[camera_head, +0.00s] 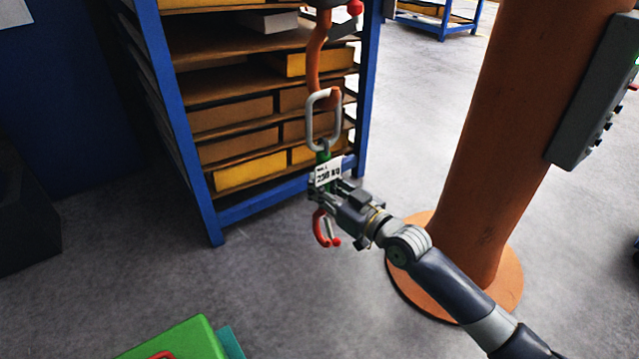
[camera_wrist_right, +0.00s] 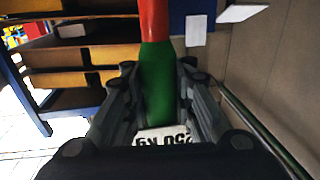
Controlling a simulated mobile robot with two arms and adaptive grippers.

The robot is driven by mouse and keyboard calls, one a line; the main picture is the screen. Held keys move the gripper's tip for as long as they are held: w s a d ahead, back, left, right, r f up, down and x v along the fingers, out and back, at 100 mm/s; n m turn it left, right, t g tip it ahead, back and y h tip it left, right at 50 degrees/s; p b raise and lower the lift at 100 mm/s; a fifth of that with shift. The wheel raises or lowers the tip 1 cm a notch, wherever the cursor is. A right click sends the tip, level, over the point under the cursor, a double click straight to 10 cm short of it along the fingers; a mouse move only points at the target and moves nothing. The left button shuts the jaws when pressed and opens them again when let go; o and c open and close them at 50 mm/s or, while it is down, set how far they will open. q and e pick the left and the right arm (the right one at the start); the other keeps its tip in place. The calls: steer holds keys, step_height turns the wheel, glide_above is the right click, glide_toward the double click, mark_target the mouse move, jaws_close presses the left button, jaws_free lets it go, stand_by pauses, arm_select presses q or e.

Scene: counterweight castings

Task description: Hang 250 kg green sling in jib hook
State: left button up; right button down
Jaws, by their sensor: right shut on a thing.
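The green sling (camera_head: 323,156) hangs upright with a pale oval link (camera_head: 310,119) at its top, a white 250 KG tag (camera_head: 328,174) and a red hook (camera_head: 325,230) at its lower end. My right gripper (camera_head: 322,186) is shut on the sling near the tag. The right wrist view shows the green sling (camera_wrist_right: 158,85) between my fingers, with the tag (camera_wrist_right: 163,136) below. The orange jib hook (camera_head: 315,65) comes down from above. Its lower end overlaps the link's upper part; I cannot tell whether it passes through. My left gripper is out of view.
A blue rack (camera_head: 196,140) with yellow and brown boxes stands behind the hook. An orange column (camera_head: 520,130) on a round base stands at right, with a grey control box (camera_head: 592,95). A green block (camera_head: 185,342) is at the bottom left. The floor between is clear.

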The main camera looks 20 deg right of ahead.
steer(key=shift+r, duration=0.15)
steer(key=c, duration=1.3)
jaws_free()
steer(key=shift+s, duration=0.1)
